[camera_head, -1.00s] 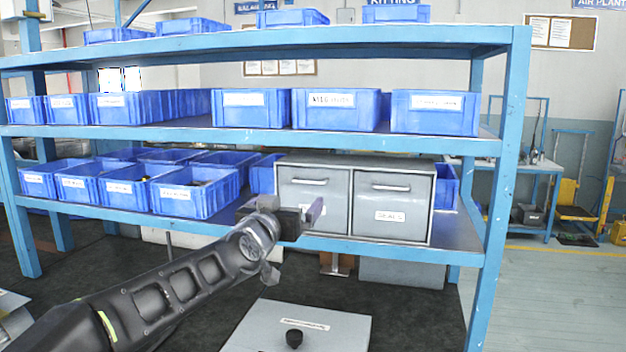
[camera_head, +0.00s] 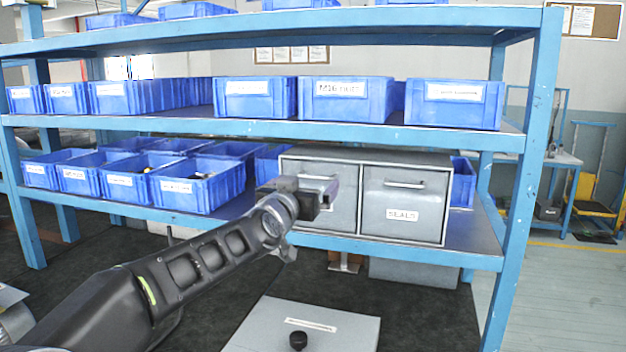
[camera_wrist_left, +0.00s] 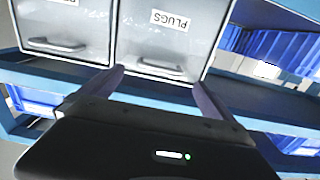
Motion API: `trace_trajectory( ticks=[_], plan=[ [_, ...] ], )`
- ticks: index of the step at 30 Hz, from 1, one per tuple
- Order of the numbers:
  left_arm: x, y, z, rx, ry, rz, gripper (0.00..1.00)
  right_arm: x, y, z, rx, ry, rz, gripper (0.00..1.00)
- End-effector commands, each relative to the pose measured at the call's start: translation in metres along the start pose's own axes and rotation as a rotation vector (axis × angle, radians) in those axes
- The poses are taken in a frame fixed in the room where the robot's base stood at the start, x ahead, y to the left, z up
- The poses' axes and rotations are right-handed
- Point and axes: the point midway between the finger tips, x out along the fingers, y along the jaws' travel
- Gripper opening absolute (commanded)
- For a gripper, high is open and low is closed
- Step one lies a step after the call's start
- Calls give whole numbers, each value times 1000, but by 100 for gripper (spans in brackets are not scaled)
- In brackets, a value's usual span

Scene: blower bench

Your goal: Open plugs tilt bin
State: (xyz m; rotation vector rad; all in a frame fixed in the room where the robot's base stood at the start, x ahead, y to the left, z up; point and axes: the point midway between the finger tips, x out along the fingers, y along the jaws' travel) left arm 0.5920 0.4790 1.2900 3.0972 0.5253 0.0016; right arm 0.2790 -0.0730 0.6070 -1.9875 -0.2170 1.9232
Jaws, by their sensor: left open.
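The grey cabinet on the lower shelf holds two shut tilt bins side by side. The left one is the plugs bin (camera_head: 343,218); its label is hidden behind my gripper in the head view. In the left wrist view the plugs bin (camera_wrist_left: 195,42) shows its PLUGS label and its bar handle (camera_wrist_left: 160,67). My left gripper (camera_head: 328,193) is open and empty in front of this bin, close to its handle (camera_head: 316,177). In the wrist view the fingertips (camera_wrist_left: 159,78) lie on either side of the handle. Contact cannot be told. My right gripper is out of view.
The right-hand bin (camera_head: 402,205), labelled SEALS, is shut. Blue open bins (camera_head: 195,187) stand left of the cabinet, and more (camera_head: 455,104) on the shelf above. A blue post (camera_head: 520,200) bounds the right. A grey lidded box (camera_head: 270,330) sits below.

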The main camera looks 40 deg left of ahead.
Motion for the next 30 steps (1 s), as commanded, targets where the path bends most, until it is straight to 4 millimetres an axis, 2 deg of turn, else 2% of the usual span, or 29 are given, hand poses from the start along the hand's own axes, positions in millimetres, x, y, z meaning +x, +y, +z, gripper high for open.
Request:
trace_trajectory(
  ticks=[3, 9, 20, 30],
  plan=[
    [21, 1, 2, 1, -1, 2, 100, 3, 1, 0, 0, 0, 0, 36],
    [46, 0, 2, 1, 0, 0, 100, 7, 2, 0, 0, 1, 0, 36],
    [52, 0, 0, 0, 0, 0, 100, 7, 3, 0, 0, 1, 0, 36],
    [51, 0, 0, 0, 0, 0, 72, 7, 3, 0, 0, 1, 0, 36]
  ],
)
